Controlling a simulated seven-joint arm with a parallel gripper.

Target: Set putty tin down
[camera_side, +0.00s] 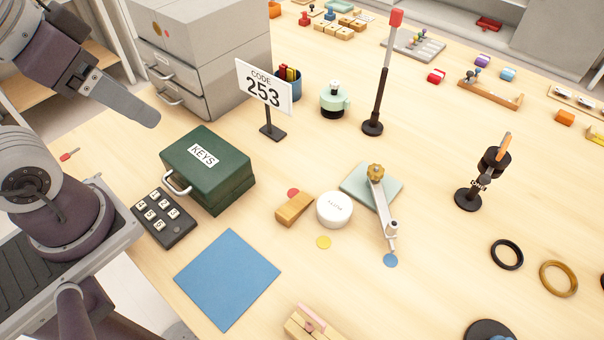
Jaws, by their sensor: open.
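My gripper (150,117) is at the upper left, above the table and well apart from the tin. It is open, seen almost edge-on, and nothing shows in it.
A green KEYS box (207,182) and a dark keypad (163,219) stand left of the tin. A blue square mat (228,278) lies bare in front. A CODE 253 sign (264,88) and grey drawers (200,55) stand behind. Open table lies right of the lever.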

